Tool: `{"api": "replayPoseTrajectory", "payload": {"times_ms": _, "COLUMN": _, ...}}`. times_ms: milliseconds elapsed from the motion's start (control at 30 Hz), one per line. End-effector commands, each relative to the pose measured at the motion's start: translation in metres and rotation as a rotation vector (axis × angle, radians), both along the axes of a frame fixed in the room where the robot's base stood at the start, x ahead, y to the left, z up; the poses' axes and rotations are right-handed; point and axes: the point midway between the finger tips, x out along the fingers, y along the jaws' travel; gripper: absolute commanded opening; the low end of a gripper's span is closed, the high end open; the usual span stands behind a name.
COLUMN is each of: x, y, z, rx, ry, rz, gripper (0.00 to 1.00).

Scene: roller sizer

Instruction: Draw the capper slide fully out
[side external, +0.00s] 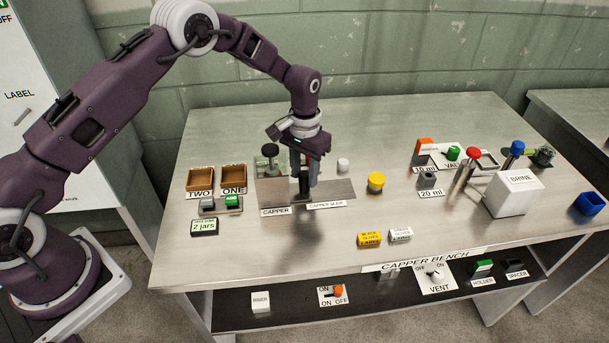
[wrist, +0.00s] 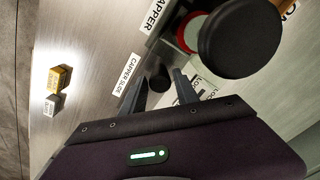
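The capper slide is a flat grey metal plate (side external: 338,188) on the bench, with a CAPPER SLIDE label (side external: 326,204) in front of it. A dark upright knob (side external: 304,181) stands on the plate. My gripper (side external: 305,170) points down over the plate at this knob. In the wrist view, my gripper's fingers (wrist: 160,88) are apart, with the dark round knob (wrist: 158,76) between and just beyond their tips; contact is not clear. The capper (side external: 269,152), with a dark round top, stands behind and left of the knob; its top (wrist: 240,42) looks large in the wrist view.
Two brown bins (side external: 200,179) and a 2 jars display (side external: 204,227) are at left. A yellow-topped jar (side external: 376,182) stands right of the plate. Yellow (side external: 369,240) and white blocks (side external: 400,234) lie in front. The bench between them and the plate is clear.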

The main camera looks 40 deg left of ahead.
Motion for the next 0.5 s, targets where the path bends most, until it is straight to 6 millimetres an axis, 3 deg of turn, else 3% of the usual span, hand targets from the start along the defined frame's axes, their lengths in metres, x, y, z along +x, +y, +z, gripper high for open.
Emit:
{"api": "replayPoseTrajectory", "payload": {"times_ms": 133, "x": -0.0002, "y": 0.0, "z": -0.0117, "rx": 0.0, "ry": 0.0, "rz": 0.0, "gripper": 0.36}}
{"api": "replayPoseTrajectory", "payload": {"times_ms": 367, "x": -0.0001, "y": 0.0001, "z": -0.0123, "rx": 0.0, "ry": -0.001, "rz": 0.0, "gripper": 0.34}}
{"api": "replayPoseTrajectory", "payload": {"times_ms": 500, "x": -0.0001, "y": 0.0001, "z": -0.0121, "rx": 0.0, "ry": 0.0, "rz": 0.0, "gripper": 0.07}}
